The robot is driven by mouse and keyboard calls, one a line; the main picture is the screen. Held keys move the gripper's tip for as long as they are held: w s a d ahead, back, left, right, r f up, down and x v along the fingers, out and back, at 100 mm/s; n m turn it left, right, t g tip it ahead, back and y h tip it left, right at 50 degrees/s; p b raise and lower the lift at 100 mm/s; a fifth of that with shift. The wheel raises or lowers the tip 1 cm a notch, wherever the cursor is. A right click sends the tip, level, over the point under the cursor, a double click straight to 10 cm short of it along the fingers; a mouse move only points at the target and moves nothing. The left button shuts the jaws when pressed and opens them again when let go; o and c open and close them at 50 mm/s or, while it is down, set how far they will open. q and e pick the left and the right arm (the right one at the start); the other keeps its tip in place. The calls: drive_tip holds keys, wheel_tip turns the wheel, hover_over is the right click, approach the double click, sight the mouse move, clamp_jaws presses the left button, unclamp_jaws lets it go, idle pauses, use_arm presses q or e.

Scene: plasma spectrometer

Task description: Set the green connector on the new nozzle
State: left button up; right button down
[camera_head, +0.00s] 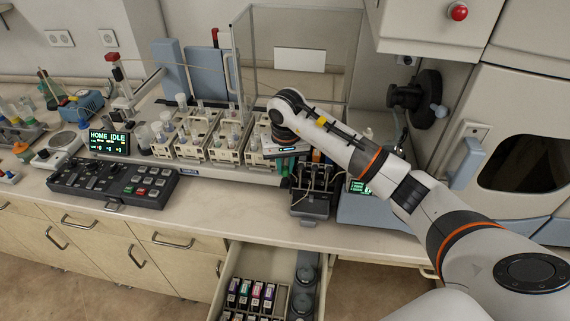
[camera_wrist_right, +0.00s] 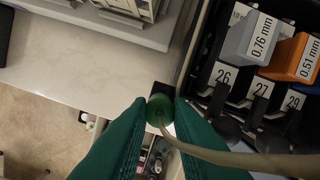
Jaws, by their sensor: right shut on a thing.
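My right gripper (camera_wrist_right: 160,110) is shut on the green connector (camera_wrist_right: 159,106). A pale tube runs from the connector to the right edge of the right wrist view. Below the connector, that view shows part of a dark object, the drawer and the floor. In the head view my right gripper (camera_head: 287,166) hangs in front of the bench's sample racks, just left of a black tube-fitted device (camera_head: 312,202); the connector is too small to make out there. I cannot identify the new nozzle in either view. My left gripper is not in view.
Blocks marked 0.76 mm (camera_wrist_right: 250,38) and 0.51 mm (camera_wrist_right: 296,58) sit beside numbered slots close to the gripper. Sample racks (camera_head: 200,140) stand behind it. An open drawer (camera_head: 230,262) holds coloured cartridges below. The bench front (camera_head: 230,205) is clear left of the black device.

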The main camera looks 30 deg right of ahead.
drive_tip(key=shift+f+b, duration=0.75)
drive_tip(key=shift+f, duration=0.15)
drive_tip(key=c, duration=1.2)
unclamp_jaws()
drive_tip(key=shift+a, duration=0.1)
drive_tip(key=shift+c, duration=0.2)
drive_tip(key=shift+w+r, duration=0.1)
drive_tip(key=shift+r, duration=0.4)
wheel_tip(320, 180, up, 11)
drive_tip(key=s+b, duration=0.1)
drive_tip(key=b, duration=0.2)
drive_tip(key=shift+s+a, duration=0.25)
drive_tip(key=shift+f, duration=0.15)
